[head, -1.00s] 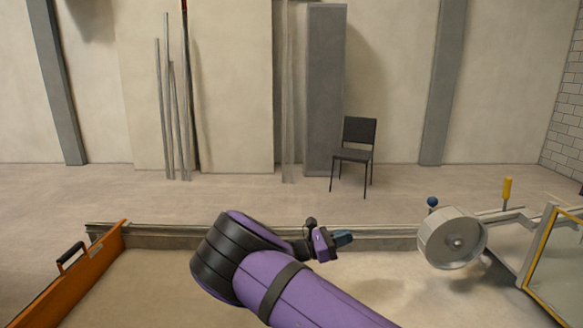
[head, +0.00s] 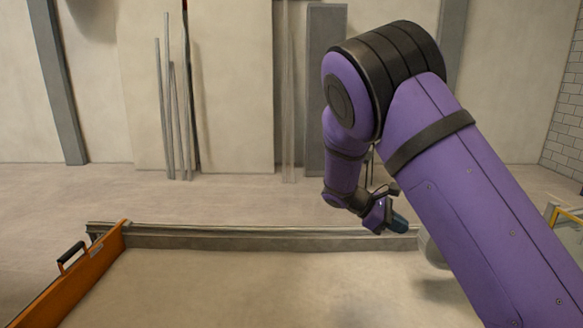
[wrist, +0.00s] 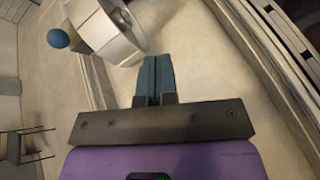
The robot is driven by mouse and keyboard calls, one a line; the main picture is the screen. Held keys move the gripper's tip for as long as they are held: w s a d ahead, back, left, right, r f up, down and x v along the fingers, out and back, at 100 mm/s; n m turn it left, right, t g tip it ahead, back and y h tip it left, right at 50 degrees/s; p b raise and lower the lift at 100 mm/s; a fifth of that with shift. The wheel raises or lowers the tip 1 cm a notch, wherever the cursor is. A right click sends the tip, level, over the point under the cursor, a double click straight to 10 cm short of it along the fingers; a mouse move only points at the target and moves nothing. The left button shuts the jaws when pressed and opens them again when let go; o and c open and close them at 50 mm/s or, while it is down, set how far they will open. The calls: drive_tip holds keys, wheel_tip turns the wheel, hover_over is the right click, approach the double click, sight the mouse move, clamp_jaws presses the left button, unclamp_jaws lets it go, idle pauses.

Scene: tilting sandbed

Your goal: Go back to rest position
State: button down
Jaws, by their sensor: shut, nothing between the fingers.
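My gripper (head: 399,223) hangs from my raised purple arm on the right side of the head view, in front of the far rail of the sandbed. In the wrist view my gripper (wrist: 154,62) shows its two dark blue-green fingers pressed together with nothing between them. The sandbed (head: 230,285) lies below, with pale sand. A grey metal drum with a handwheel shape (wrist: 115,30) is just beyond the fingertips in the wrist view, apart from them as far as I can tell. In the head view my arm hides most of it.
An orange end board (head: 85,275) with a black handle closes the left side. The far rail (head: 230,236) runs behind the sand. A blue knob (wrist: 58,38) sits beside the drum, and a chair (wrist: 18,148) stands beyond. The sand at left and middle is clear.

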drive_tip(key=s+d+r+m+y, duration=0.4)
drive_tip(key=s+r+y, duration=0.2)
drive_tip(key=s+r, duration=0.2)
drive_tip(key=s+r+m+t+y, duration=0.3)
drive_tip(key=s+r, duration=0.3)
drive_tip(key=s, duration=0.6)
drive_tip(key=s+a+r+m+t+y, duration=0.1)
drive_tip(key=s+r+m+t+y, duration=0.2)
drive_tip(key=s, duration=1)
wheel_tip(320, 180, up, 3)
drive_tip(key=shift+s+f+m+t, duration=0.15)
drive_tip(key=shift+s+m+t, duration=0.1)
drive_tip(key=shift+m+t, duration=0.9)
